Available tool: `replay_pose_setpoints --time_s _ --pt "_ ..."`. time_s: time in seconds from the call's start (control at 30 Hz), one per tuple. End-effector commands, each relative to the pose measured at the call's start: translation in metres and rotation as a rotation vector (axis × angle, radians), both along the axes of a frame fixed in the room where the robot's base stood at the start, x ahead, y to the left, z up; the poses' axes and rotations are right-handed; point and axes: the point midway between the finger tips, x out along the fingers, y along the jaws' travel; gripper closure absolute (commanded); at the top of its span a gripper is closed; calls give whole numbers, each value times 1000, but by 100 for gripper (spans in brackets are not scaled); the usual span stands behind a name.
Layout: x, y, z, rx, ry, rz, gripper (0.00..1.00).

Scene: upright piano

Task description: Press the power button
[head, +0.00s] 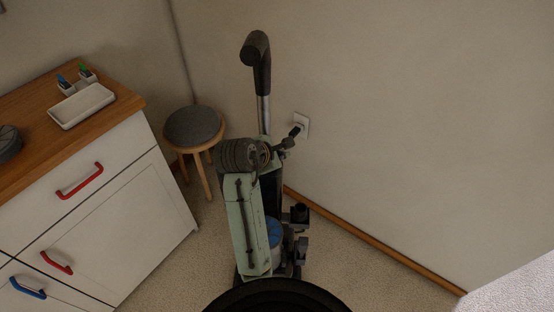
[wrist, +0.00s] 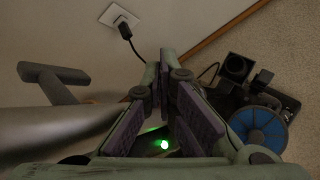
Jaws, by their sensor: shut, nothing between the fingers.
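An upright vacuum cleaner with a dark handle (head: 256,50) and a grey metal tube (head: 263,108) stands near the wall, partly hidden behind my arm. A green-lit spot, apparently the power button (wrist: 164,144), glows in the gap between my fingers in the wrist view. My gripper (wrist: 160,88) is shut and empty, its fingers meeting above this light in the picture. I cannot tell whether it touches the cleaner. The button is not visible in the head view.
A wall socket (head: 302,123) with a black plug is behind the cleaner. A stool (head: 194,127) stands to its left, beside a white cabinet (head: 130,215) with a wooden top.

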Motion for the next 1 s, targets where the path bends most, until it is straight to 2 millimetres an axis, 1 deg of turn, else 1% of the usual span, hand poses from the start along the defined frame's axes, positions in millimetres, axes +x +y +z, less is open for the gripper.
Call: replay_pose_setpoints --time_s 0.13,0.23,0.5,0.53,0.83,0.9,1.0 --pt "0 0 1 0 0 0 100" --pt "0 0 5 0 0 0 100" --pt "0 0 26 0 1 -2 100" --pt "1 0 26 1 -2 -2 100" --pt "0 0 55 0 -2 0 100" --pt "0 0 59 1 -2 -1 100" --pt "0 0 60 0 -1 -1 100"
